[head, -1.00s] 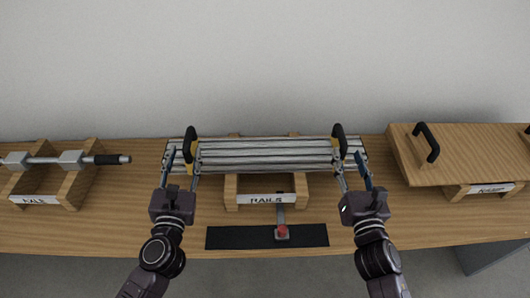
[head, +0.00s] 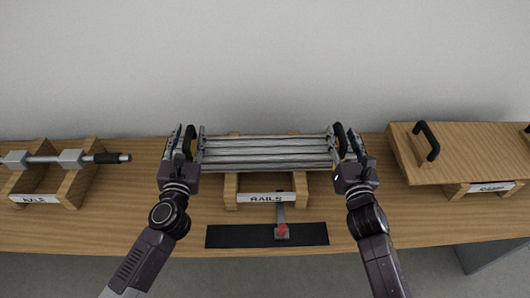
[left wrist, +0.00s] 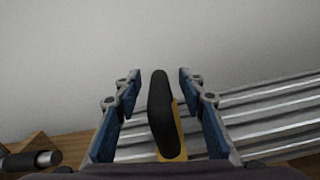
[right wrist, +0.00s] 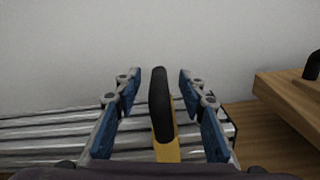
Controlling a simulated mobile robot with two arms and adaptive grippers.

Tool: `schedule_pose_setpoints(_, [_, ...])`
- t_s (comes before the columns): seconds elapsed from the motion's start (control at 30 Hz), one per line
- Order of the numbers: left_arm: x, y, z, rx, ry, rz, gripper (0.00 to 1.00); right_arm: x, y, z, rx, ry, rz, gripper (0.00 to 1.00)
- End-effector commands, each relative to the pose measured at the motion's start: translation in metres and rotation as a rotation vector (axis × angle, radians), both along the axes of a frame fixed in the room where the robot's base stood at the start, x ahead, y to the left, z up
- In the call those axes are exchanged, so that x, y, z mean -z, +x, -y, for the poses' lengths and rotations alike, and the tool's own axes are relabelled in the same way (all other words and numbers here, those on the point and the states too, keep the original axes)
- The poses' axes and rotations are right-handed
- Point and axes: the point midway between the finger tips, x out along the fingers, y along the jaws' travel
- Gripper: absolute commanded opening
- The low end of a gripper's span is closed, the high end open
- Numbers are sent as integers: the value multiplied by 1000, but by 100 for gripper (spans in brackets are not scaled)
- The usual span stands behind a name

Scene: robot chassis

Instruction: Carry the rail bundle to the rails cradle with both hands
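The rail bundle (head: 266,153) is a set of long silver rails lying across the wooden rails cradle (head: 231,190), labelled RAILS. It has a black handle on a yellow band near each end. My left gripper (head: 184,140) is at the left handle (left wrist: 162,110); its fingers stand apart on both sides, with gaps to the handle. My right gripper (head: 346,140) is at the right handle (right wrist: 160,105), also with open fingers on both sides and gaps. The bundle's outer ends are partly hidden by my grippers in the head view.
An axle (head: 45,159) rests in the cradle labelled AXLE (head: 72,190) at left. A wooden panel with black handles (head: 470,155) is at right. A black strip (head: 235,237) with a red-knobbed lever (head: 282,231) lies in front. A wall stands behind the table.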

Motion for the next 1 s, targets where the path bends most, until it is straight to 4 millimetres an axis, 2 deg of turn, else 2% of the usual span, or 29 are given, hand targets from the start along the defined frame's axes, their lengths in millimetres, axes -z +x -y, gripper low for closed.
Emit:
schedule_pose_setpoints(0.07, [0,0,0,0,0,0,34,0,0,0,0,0,0,34])
schedule_pose_setpoints(0.37, [0,0,0,0,0,0,1,0,0,0,1,0,0,1])
schedule_pose_setpoints(0.9, [0,0,0,0,2,0,0,1,0,1,3,1,-3,0])
schedule_pose_setpoints(0.93, [-7,1,0,1,2,11,0,-7,1,0,0,1,11,0])
schedule_pose_setpoints(1.0, [-7,1,0,1,3,11,0,-7,1,1,0,1,11,0])
